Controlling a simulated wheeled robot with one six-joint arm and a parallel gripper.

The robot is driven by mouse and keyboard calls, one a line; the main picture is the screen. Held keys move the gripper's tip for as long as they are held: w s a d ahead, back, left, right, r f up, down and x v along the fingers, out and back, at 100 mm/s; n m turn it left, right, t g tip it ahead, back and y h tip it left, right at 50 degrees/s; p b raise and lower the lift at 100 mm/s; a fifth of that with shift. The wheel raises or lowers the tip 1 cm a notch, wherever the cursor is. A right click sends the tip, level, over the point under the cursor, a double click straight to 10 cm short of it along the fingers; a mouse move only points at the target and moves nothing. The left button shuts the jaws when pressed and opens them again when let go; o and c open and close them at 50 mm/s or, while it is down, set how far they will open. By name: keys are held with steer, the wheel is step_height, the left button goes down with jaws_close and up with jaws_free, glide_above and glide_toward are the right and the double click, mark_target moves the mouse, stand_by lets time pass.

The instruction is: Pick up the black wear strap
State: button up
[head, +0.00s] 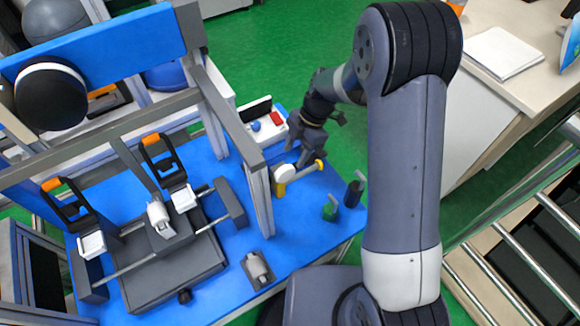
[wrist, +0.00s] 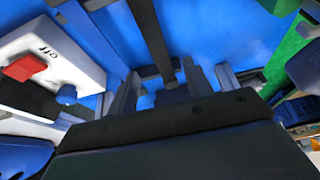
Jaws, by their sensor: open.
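I cannot pick out the black wear strap with certainty. A small dark upright piece (head: 354,192) stands near the right corner of the blue table, beside a green one (head: 330,208); its details are too small to tell.
A white box (head: 262,124) with a red switch (head: 277,118) stands beyond the gripper. A grey frame post (head: 260,210) rises left of it. The clamp rig (head: 170,270) fills the table's left. A grey holder (head: 257,270) lies in front. Blue table (head: 305,235) is clear between.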

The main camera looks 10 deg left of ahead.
mark_target(285, 171)
steer(key=x, duration=0.5)
steer(key=shift+s+a+f, duration=0.15)
steer(key=shift+a, duration=0.1)
steer(key=shift+c, duration=0.6)
jaws_close()
